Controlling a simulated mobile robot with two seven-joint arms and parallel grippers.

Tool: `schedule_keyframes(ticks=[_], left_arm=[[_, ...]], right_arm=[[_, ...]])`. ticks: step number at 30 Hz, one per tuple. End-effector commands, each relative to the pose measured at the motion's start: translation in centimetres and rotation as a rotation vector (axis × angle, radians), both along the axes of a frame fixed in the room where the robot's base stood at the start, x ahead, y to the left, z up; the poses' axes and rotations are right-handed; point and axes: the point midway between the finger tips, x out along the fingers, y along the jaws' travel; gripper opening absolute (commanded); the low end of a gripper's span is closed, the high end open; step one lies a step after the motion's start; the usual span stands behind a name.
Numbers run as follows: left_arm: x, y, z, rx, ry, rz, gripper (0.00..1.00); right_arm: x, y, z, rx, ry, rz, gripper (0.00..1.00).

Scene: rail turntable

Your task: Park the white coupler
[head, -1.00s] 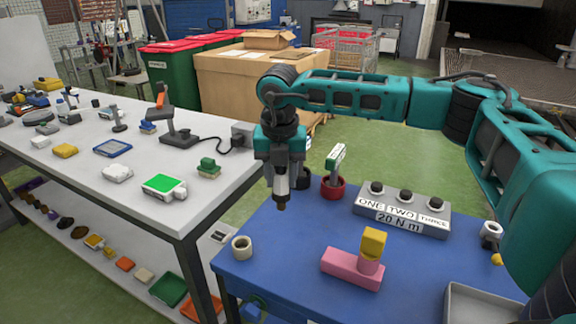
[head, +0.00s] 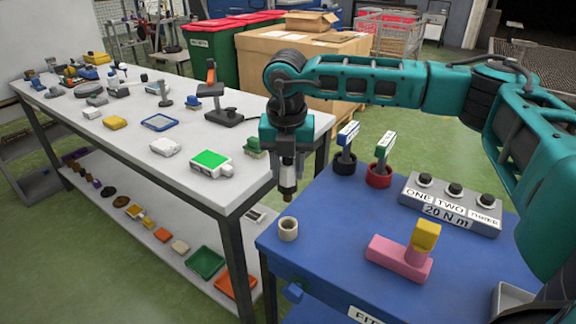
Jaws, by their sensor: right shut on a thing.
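My right gripper (head: 287,165) points down above the left edge of the blue bench. It is shut on a slim upright tool, which I take to be the white coupler; its dark brownish tip (head: 288,191) hangs below the fingers. Most of its body is hidden by the gripper. An empty cream-white cup (head: 288,230) stands on the bench's left corner, below the tip in the picture. The tip and cup look apart. A red cup (head: 378,180) holds a green-labelled tool and a black cup (head: 345,167) a blue-labelled one. My left gripper is not in view.
On the blue bench (head: 330,250) are a grey button box (head: 450,205) marked ONE, TWO, THREE and a pink block (head: 400,260) with a yellow piece (head: 426,234). A white table (head: 130,140) with many small items stands left. The bench between cup and pink block is clear.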

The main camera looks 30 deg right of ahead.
Motion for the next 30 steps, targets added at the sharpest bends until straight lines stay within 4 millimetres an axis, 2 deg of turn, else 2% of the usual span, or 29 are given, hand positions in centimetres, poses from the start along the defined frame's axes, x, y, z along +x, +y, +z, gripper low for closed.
schedule_keyframes(ticks=[18,30], left_arm=[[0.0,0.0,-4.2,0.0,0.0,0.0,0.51],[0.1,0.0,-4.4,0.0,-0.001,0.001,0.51]], right_arm=[[0.0,0.0,-5.4,-0.001,0.001,0.0,0.01],[0.0,0.0,-5.8,0.0,0.0,0.0,0.01]])
